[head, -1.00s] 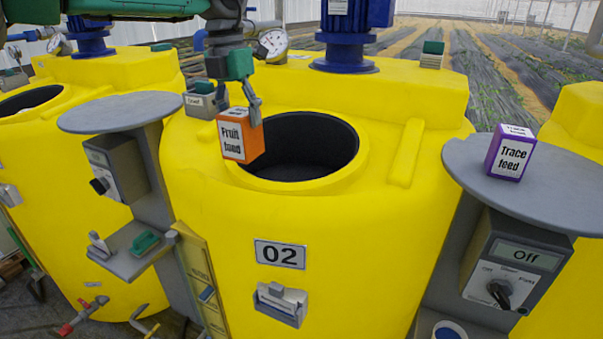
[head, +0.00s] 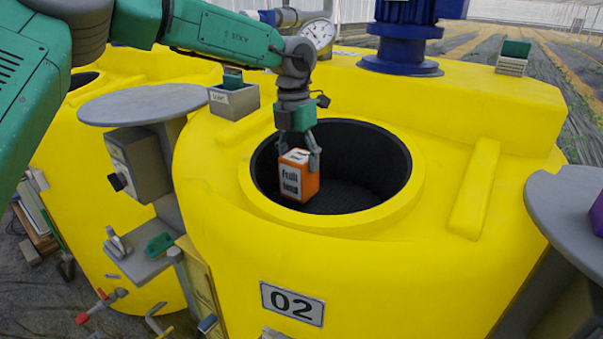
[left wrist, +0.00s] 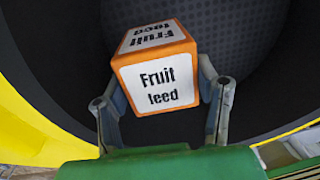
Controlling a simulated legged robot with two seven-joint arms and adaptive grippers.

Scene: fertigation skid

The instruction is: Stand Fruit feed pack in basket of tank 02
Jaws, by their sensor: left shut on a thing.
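The orange Fruit feed pack (head: 300,177) with white labels is held at the round dark opening of yellow tank 02 (head: 385,250). My left gripper (head: 299,158) is shut on it from above, and in the left wrist view the pack (left wrist: 157,80) sits between the fingers (left wrist: 163,110). The dark dotted basket (head: 372,165) lines the opening, and its dotted bottom shows behind the pack in the left wrist view. The pack looks upright and slightly tilted in the head view. I cannot tell its height above the basket bottom. My right gripper is not in view.
A blue motor (head: 402,40) and a pressure gauge (head: 320,34) stand behind the opening. A small grey holder (head: 234,100) sits at its left. Grey round shelves stand at the left (head: 155,104) and right (head: 570,205); part of a purple pack shows on the right one.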

